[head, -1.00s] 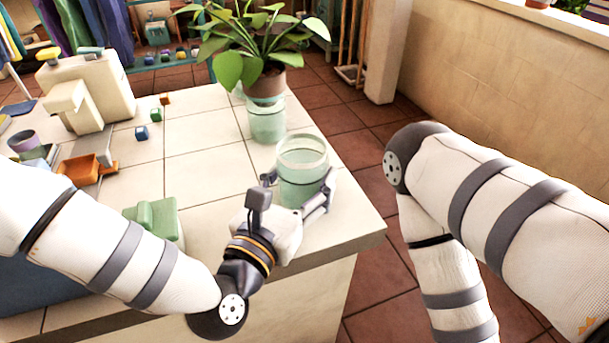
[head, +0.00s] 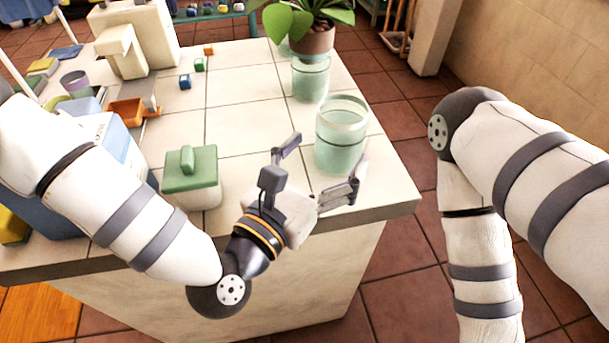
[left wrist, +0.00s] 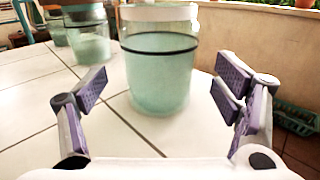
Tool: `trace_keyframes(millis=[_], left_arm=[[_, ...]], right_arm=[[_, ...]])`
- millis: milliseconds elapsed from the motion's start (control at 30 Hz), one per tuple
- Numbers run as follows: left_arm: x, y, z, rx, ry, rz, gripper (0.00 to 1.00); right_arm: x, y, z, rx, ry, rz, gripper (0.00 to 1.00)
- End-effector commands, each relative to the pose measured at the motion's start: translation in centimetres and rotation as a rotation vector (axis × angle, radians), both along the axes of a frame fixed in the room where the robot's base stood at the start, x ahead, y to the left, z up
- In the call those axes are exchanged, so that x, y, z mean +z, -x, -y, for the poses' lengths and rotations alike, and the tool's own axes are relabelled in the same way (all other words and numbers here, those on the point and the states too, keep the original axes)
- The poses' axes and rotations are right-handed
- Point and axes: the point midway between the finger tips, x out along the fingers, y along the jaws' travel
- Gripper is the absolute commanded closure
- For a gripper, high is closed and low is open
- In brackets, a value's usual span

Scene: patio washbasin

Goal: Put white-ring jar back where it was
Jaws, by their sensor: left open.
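The pale green glass jar with a whitish ring at its top (head: 341,135) stands upright on the tiled counter near its right edge. In the left wrist view the jar (left wrist: 160,75) fills the upper middle, with a dark band around it and its top cut off. My left gripper (head: 323,163) is open and empty on the near side of the jar. In the left wrist view its fingers (left wrist: 163,92) are spread wide, with gaps on both sides of the jar. My right arm is at the right; its gripper is out of view.
A second green jar (head: 310,80) stands behind, near a potted plant (head: 312,40). A green-lidded box (head: 191,178) sits left of my gripper. An orange tray (head: 126,111) and small blocks lie farther left. The counter's right edge (head: 400,207) is close to the jar.

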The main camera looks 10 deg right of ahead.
Motion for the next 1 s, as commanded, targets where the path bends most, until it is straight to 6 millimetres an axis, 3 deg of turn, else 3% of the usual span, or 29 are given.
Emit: trace_keyframes(millis=[200,400,1000], left_arm=[[-0.1,3.3,-3.2,0.002,0.002,-0.006,0.17],[-0.1,5.2,-4.8,0.0,0.001,-0.004,0.17],[0.0,5.4,-5.0,0.0,0.001,-0.001,0.17]], right_arm=[[-0.2,0.2,0.0,0.0,0.0,-0.007,1.0],[-0.4,0.4,0.0,0.0,0.001,-0.012,1.0],[-0.4,0.3,0.0,0.0,0.001,-0.011,1.0]])
